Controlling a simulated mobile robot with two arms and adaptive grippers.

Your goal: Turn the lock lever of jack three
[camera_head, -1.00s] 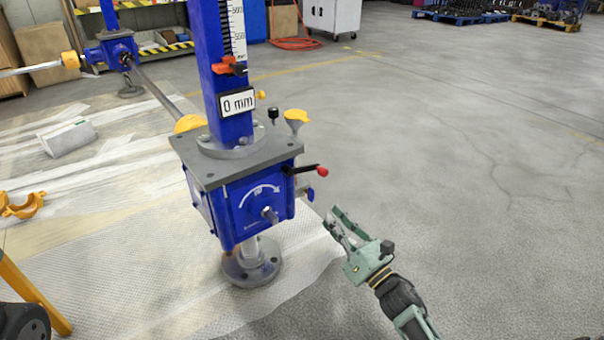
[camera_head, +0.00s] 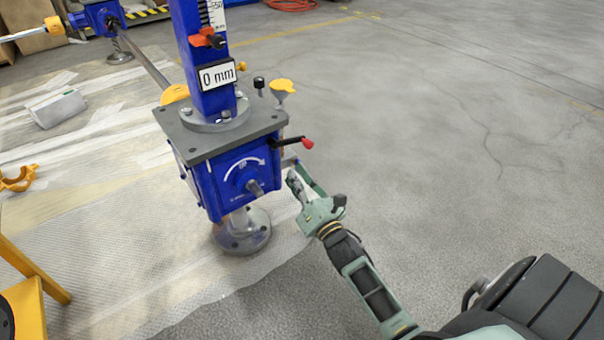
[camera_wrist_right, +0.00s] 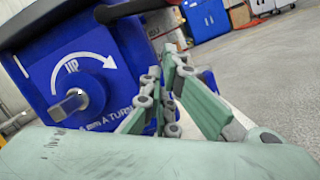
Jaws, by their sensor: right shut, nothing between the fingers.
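The jack (camera_head: 235,180) is a blue gearbox under a grey top plate, with a blue column and a "0 mm" sign. A black lever with a red knob (camera_head: 307,143) sticks out to the right, just below the plate. My right gripper (camera_head: 297,177) is at the right side of the gearbox, a little below the red knob. In the right wrist view its fingers (camera_wrist_right: 170,65) are close together and empty, in front of the blue housing (camera_wrist_right: 75,70). A dark bar crosses the top there; the red knob is not clear in that view. My left gripper is not in view.
A metal shaft (camera_head: 147,60) runs back to another blue jack (camera_head: 100,17). A yellow funnel-shaped cap (camera_head: 282,87) stands at the plate's right corner. A yellow frame (camera_head: 30,270) is at lower left. The grey floor on the right is clear.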

